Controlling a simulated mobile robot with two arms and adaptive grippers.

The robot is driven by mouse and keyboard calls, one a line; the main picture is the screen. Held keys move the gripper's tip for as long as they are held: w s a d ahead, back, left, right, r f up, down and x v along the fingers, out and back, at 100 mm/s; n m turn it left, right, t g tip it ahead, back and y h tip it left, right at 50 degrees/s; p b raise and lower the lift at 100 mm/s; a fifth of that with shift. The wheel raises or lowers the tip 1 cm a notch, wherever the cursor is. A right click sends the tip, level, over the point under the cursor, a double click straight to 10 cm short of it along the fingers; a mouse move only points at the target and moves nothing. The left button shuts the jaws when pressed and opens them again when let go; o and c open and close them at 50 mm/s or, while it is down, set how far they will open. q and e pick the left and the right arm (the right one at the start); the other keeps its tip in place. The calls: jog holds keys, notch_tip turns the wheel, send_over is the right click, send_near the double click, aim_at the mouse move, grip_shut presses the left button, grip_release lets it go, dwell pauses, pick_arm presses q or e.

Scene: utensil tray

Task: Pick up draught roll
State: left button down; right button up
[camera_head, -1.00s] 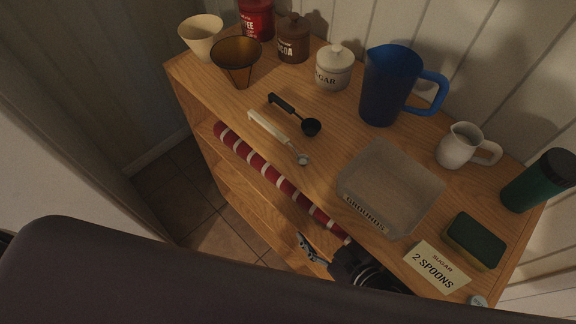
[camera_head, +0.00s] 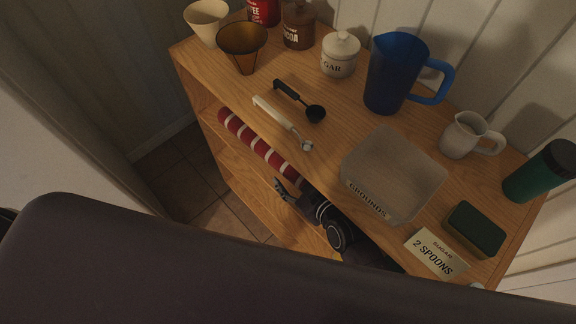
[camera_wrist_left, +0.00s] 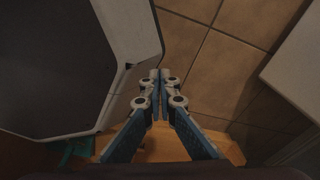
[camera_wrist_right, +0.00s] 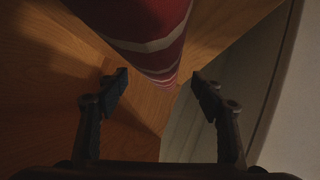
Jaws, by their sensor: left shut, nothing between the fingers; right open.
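The draught roll is a long red roll with pale bands. In the head view the draught roll (camera_head: 258,146) lies on the upper shelf just under the top of the wooden unit, its near part hidden by my right arm and the top. My right gripper (camera_head: 282,188) is low at the front of the shelf, beside the roll. In the right wrist view the roll (camera_wrist_right: 150,42) runs ahead between the open fingers of my right gripper (camera_wrist_right: 160,82), apart from both fingertips. My left gripper (camera_wrist_left: 159,76) is shut and empty above the tiled floor.
The wooden unit's top (camera_head: 215,85) carries a grounds bin (camera_head: 395,172), a blue jug (camera_head: 392,75), a white spoon (camera_head: 280,120), a black scoop (camera_head: 314,112) and a note card (camera_head: 436,252). Tiled floor (camera_head: 190,185) is clear left of the unit.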

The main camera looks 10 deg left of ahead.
aim_at(288, 167)
jog(key=shift+x, duration=1.25)
jog(key=shift+c, duration=0.3)
grip_shut()
jog(key=shift+w+r, duration=0.1)
jog(key=shift+r, duration=0.1)
